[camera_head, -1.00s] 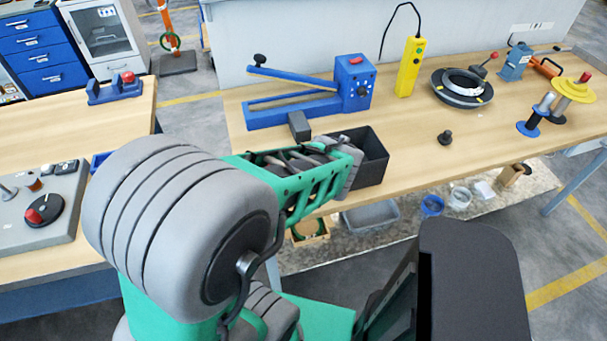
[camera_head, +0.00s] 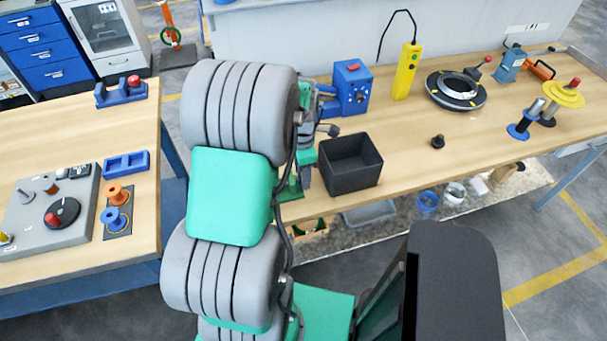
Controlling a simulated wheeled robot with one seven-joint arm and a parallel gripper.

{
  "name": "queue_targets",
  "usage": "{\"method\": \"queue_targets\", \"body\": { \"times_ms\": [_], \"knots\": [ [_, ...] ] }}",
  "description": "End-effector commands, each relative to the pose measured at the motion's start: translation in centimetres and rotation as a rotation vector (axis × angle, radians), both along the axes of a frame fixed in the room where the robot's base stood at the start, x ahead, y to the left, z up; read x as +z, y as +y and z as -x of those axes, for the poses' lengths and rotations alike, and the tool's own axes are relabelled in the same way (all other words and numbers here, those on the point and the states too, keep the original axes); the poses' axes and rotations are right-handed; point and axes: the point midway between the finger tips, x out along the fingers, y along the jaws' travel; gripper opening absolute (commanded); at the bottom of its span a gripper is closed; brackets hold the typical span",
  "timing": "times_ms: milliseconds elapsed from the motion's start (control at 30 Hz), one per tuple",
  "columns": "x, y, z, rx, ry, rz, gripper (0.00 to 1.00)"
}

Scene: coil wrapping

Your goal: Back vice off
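I cannot tell for sure which thing is the vice. A blue fixture with a red knob (camera_head: 121,92) sits at the back of the left table. A blue-grey block with a dark handle (camera_head: 509,66) stands at the back right of the long bench. A blue machine with a red top button (camera_head: 352,88) stands at the bench's middle; my arm hides its left part. My arm (camera_head: 235,195) rises in front of the bench. My gripper is mostly hidden behind it; a small grey part (camera_head: 328,131) may belong to it. Whether it is open does not show.
A black open bin (camera_head: 350,163) stands close right of my arm. The bench front right of the bin is mostly clear.

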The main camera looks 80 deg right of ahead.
Motion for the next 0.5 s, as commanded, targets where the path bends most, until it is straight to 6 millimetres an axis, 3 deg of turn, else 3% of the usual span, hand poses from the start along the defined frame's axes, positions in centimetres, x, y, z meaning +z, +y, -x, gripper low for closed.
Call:
{"method": "queue_targets", "body": {
  "times_ms": [167,500],
  "knots": [
    [0.11,-0.11,-0.08,0.002,0.011,-0.020,0.45],
    [0.12,-0.75,-0.43,0.001,0.156,-0.263,0.45]
  ]
}}
